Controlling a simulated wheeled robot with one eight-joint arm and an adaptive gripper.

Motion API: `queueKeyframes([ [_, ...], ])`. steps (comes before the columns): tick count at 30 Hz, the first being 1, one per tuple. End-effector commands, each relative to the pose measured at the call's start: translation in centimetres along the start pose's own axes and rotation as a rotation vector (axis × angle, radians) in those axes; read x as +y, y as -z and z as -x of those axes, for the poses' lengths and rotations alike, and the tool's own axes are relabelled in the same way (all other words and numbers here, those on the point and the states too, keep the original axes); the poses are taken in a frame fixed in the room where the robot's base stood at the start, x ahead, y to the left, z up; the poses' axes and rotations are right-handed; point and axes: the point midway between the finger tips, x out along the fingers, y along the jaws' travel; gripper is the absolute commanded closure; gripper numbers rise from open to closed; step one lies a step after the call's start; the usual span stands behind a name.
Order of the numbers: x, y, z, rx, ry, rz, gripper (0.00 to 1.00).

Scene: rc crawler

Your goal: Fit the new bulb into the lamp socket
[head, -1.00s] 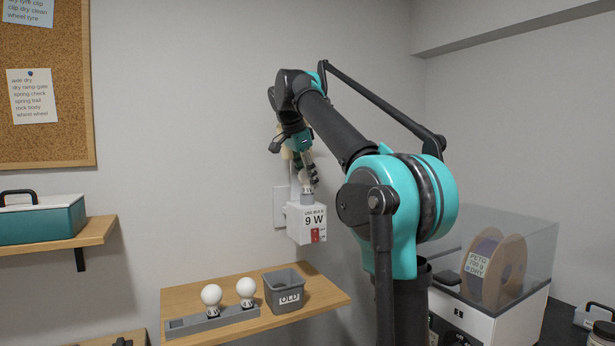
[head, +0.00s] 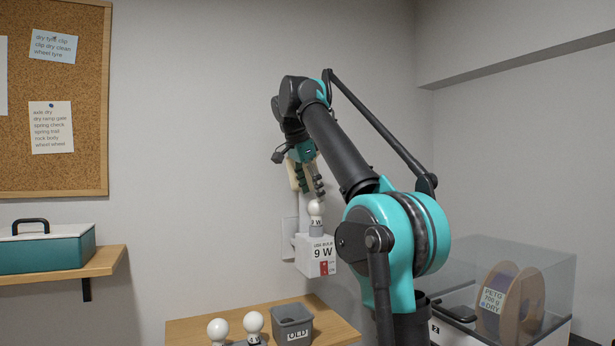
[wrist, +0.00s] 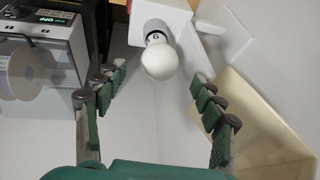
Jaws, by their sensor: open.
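Two more white bulbs, one left (head: 217,330) and one right (head: 254,323), stand at the lower edge of the head view.
A grey bin marked "OLD" (head: 292,325) stands on the wooden shelf (head: 340,329) below the lamp. A teal box (head: 45,250) sits on another shelf at left. A clear-covered machine with a spool (head: 512,297) is at right.

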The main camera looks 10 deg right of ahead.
Motion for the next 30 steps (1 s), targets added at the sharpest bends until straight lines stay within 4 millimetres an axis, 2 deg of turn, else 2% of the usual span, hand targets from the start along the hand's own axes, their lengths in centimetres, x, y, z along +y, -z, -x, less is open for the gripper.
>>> queueKeyframes([
  [6, -0.1, 0.0, 3.3, 0.0, -0.001, 0.0, 0.31],
  [12, -0.1, 0.0, 5.0, -0.001, -0.001, 0.001, 0.31],
  [18, 0.0, 0.0, 5.6, -0.001, -0.001, 0.0, 0.31],
  [30, 0.0, 0.0, 5.7, 0.0, -0.001, -0.001, 0.31],
])
